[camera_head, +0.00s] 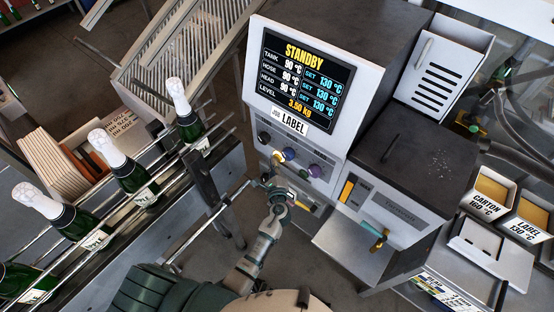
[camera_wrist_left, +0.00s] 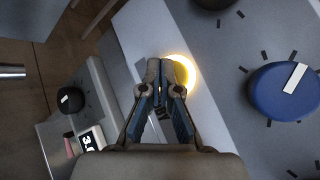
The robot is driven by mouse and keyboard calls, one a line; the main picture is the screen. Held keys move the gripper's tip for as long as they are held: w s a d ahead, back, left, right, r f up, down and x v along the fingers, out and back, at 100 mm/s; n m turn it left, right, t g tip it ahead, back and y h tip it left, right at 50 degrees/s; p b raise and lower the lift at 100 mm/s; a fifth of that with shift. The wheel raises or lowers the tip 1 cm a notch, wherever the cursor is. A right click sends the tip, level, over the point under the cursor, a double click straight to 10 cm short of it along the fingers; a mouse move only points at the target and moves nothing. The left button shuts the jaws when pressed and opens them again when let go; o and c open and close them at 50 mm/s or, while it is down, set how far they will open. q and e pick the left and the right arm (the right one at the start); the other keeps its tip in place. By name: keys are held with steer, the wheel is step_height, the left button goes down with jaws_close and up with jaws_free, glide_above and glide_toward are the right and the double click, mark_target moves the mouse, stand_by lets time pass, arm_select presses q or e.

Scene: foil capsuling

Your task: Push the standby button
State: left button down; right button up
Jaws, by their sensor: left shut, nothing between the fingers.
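The machine's control panel (camera_head: 292,165) sits below a screen (camera_head: 304,77) that reads STANDBY in yellow. In the left wrist view a round button with a bright yellow glowing rim (camera_wrist_left: 189,68) lies right at my fingertips, which cover part of it. My left gripper (camera_head: 268,184) is shut and empty at the lower edge of the panel. It also shows in the left wrist view (camera_wrist_left: 164,72), fingers together. I cannot tell whether the tips touch the button. My right gripper is not in view.
A blue knob (camera_wrist_left: 285,91) sits beside the glowing button, with a dark knob (camera_wrist_left: 214,3) near the top edge. Several foil-topped bottles (camera_head: 130,165) stand on a railed conveyor at left.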

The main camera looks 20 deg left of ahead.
arm_select(q)
steer(key=shift+w, duration=0.15)
stand_by(0.4)
steer(key=shift+w+d+r, duration=0.1)
steer(key=shift+w, duration=0.15)
steer(key=shift+s, duration=0.5)
steer(key=s, duration=0.1)
steer(key=s+a+p, duration=0.1)
steer(key=s, duration=0.1)
steer(key=s+a, duration=0.1)
steer(key=s, duration=0.1)
steer(key=shift+s+a+p, duration=0.15)
steer(key=shift+s+p, duration=0.1)
steer(key=shift+p, duration=0.15)
